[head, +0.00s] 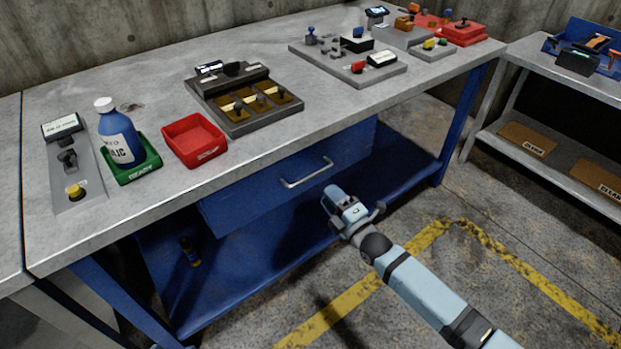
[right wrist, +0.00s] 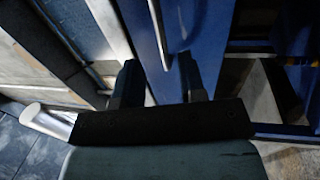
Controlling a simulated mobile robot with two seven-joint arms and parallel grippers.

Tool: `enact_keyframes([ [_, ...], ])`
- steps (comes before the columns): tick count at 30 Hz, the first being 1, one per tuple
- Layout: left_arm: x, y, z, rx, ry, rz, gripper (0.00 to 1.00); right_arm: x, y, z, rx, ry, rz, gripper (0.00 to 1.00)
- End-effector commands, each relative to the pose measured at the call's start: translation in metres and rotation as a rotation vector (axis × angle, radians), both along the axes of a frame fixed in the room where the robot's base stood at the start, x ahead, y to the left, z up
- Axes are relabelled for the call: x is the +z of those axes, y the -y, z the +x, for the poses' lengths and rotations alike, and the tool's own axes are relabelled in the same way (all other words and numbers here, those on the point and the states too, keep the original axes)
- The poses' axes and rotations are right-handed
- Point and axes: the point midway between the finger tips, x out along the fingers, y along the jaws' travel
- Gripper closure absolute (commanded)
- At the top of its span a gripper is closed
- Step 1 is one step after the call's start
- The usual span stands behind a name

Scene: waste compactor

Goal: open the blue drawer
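The blue drawer (head: 255,195) hangs under the grey workbench top. Its front looks closed, with a silver bar handle (head: 307,173) across it. My right gripper (head: 336,200) is in front of the drawer, just right of and below the handle, apart from it in the head view. In the right wrist view its two dark fingers (right wrist: 160,75) are spread, with the thin pale handle bar (right wrist: 158,35) showing ahead, in line with the gap between them. Nothing is held. My left gripper is not in view.
The workbench top (head: 225,160) carries a blue-white bottle (head: 118,138) in a green tray, a red tray (head: 195,140) and several control fixtures. A blue lower shelf (head: 235,270) lies below the drawer. The floor before the bench is clear, with yellow lines.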

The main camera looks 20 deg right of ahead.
Motion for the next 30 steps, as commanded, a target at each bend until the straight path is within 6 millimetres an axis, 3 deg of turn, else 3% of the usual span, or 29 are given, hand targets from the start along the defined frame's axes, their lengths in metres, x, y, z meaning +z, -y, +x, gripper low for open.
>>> enact_keyframes([
  [6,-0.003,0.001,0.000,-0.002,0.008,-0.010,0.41,0.008,-0.016,0.043,0.000,0.001,0.003,0.63],
  [12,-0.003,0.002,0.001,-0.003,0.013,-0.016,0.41,0.012,-0.025,0.068,0.000,-0.002,0.002,0.63],
  [25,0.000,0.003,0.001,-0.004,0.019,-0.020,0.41,0.015,-0.028,0.076,0.000,-0.002,0.002,0.63],
  [30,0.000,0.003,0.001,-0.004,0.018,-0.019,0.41,0.015,-0.028,0.076,0.000,-0.002,0.002,1.00],
])
